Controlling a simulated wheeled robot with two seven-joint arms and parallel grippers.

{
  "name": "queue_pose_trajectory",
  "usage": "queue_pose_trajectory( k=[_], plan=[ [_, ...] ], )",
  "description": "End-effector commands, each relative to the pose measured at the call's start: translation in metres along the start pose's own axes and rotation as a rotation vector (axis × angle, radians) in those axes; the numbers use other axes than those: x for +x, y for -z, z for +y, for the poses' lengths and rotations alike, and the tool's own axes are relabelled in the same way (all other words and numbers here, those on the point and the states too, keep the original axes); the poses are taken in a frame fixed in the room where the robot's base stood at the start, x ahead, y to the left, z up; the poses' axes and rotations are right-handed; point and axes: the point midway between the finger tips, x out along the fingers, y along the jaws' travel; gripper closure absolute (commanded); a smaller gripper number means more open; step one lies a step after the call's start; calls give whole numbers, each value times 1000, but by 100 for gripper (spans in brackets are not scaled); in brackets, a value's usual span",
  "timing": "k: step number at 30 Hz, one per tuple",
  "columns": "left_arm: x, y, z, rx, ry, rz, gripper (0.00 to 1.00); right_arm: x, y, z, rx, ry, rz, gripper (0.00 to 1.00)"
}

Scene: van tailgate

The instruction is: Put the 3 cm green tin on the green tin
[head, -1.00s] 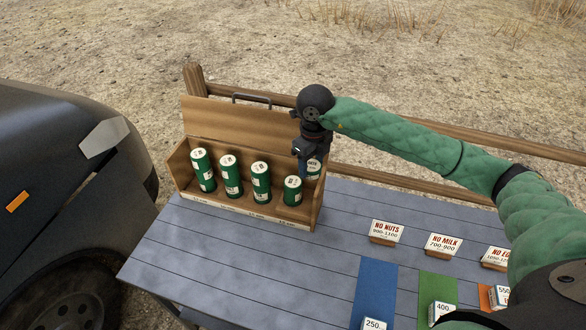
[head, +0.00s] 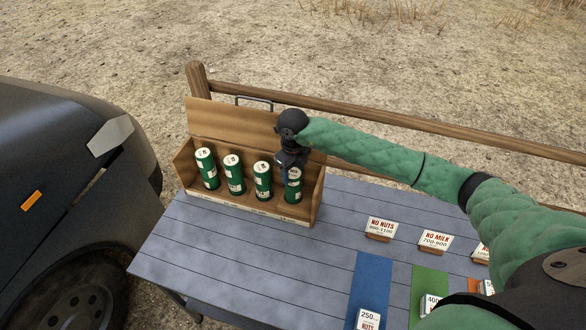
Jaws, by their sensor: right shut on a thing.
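My right gripper (head: 289,163) points down over the right end of an open wooden box (head: 256,209) and is shut on a green tin with a pale top (head: 295,172). The held tin overlaps the rightmost tin place, where green and white show below the gripper (head: 293,194); I cannot tell whether the held tin touches a tin under it. Three other green tins with white lids stand upright in a row to the left: the left one (head: 208,170), the middle one (head: 235,176) and the one nearest the gripper (head: 263,182). My left gripper is not in view.
The box stands on a grey slatted table (head: 235,250), its raised back board (head: 230,119) behind the tins. A wooden rail (head: 400,132) runs behind; a dark van (head: 70,190) is at left.

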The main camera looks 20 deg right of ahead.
Motion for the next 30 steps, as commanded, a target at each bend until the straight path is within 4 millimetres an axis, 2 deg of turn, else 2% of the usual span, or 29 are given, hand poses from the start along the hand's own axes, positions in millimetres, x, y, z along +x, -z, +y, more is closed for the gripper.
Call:
queue_pose_trajectory(
  k=[5, 20, 21, 23, 24, 30],
  plan=[
    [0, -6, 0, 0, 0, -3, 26, 4, 0, 0, 0, 0, 0, 72],
    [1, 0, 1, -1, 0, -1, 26, 7, 0, 0, -1, 0, 0, 72],
    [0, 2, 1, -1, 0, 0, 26, 7, 0, 0, -1, 0, 0, 43],
    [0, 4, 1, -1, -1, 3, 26, 7, 0, 0, -1, 0, 0, 31],
    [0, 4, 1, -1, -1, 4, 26, 7, 0, 0, -1, 0, 0, 27],
    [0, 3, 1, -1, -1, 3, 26, 7, 0, 0, -1, 0, 0, 27]
  ],
)
